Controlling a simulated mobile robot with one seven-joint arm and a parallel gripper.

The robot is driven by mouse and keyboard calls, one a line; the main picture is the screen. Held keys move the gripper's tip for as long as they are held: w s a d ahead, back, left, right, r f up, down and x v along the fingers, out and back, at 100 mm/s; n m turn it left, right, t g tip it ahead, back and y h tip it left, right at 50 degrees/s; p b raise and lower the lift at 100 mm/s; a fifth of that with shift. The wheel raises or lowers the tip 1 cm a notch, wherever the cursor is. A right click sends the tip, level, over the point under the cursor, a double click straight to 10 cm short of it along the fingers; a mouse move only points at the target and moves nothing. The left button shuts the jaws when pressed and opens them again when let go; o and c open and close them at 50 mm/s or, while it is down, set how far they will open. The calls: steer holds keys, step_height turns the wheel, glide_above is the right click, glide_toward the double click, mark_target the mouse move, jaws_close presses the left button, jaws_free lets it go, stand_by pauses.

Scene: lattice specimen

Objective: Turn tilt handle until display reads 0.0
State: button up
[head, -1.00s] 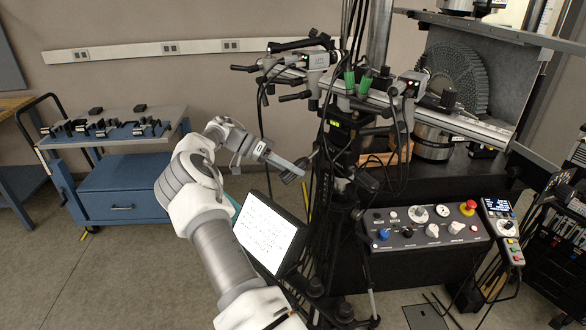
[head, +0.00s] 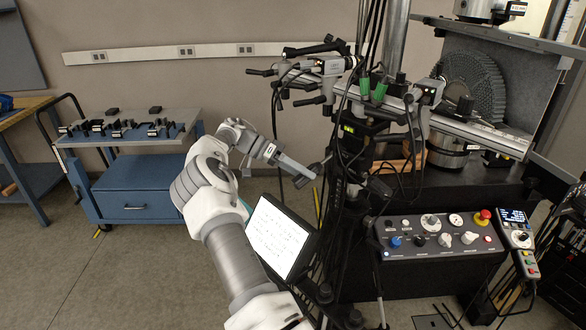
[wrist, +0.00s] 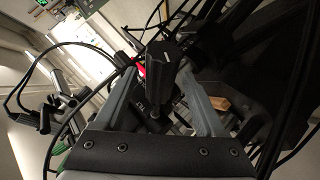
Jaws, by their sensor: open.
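The tilt handle (wrist: 167,68) is a black ribbed grip on a thin shaft. In the wrist view it stands between the two grey fingers of my gripper (wrist: 160,82), which are open with gaps beside it. In the head view my gripper (head: 306,173) reaches from the left to the handle's dark end (head: 319,168) at the black stand; whether they touch is unclear. A small display (head: 348,129) glows yellow-green on the stand above and right of the gripper; its digits are too small to read.
Black cables (head: 368,60) hang close around the stand. A tilted screen (head: 281,237) sits below my gripper. A control panel (head: 440,236) with knobs and a red button is at right. A blue cart (head: 135,199) stands at left, with open floor in front.

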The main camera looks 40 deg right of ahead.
steer(key=v, duration=0.6)
steer(key=shift+w+a, duration=0.15)
steer(key=shift+w, duration=0.05)
steer(key=shift+r, duration=0.15)
stand_by(0.7)
